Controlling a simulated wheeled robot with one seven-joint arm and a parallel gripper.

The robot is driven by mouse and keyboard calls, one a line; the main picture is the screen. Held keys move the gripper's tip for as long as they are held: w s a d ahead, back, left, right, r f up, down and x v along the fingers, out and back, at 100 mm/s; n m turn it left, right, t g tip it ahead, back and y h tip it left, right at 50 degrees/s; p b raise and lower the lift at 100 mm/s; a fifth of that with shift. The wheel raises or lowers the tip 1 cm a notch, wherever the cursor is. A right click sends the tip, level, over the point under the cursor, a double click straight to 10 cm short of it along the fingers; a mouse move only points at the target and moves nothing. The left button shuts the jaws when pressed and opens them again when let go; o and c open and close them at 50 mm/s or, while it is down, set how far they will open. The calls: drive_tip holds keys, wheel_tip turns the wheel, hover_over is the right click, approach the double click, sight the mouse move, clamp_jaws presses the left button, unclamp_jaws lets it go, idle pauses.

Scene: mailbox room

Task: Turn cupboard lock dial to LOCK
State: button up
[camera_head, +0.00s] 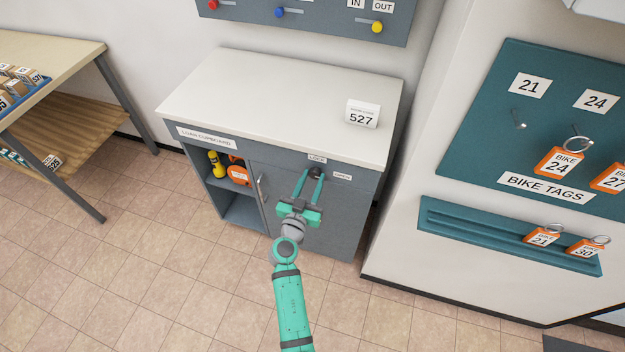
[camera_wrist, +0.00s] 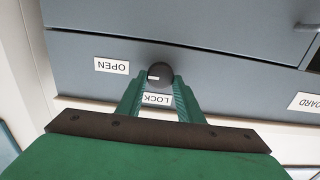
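The lock dial (camera_head: 315,172) is a small dark round knob on the front of the grey loan cupboard (camera_head: 340,215), just under its top. In the wrist view the dial (camera_wrist: 160,75) has a small white mark on the side towards the OPEN label (camera_wrist: 111,65). The LOCK label (camera_wrist: 157,99) shows between my fingers, and also above the dial in the head view (camera_head: 317,159). My gripper (camera_head: 314,176) has its two green fingers apart, with the tips at either side of the dial. Whether they touch it is not clear.
The cupboard door has a handle (camera_head: 262,187). An open shelf to its left holds yellow and orange items (camera_head: 237,173). A 527 card (camera_head: 362,113) stands on the cupboard top. A teal bike-tag board (camera_head: 545,130) hangs at right. The floor in front is clear.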

drive_tip(key=c, duration=0.4)
drive_tip(key=shift+o, duration=0.2)
drive_tip(key=n, duration=0.3)
drive_tip(key=shift+n, duration=0.4)
drive_tip(key=n, duration=0.4)
drive_tip(key=shift+a+n, duration=0.15)
drive_tip(key=shift+n, duration=0.15)
drive_tip(key=n, duration=0.5)
drive_tip(key=shift+f, duration=0.15)
drive_tip(key=shift+f+n, duration=0.1)
drive_tip(key=shift+n, duration=2.2)
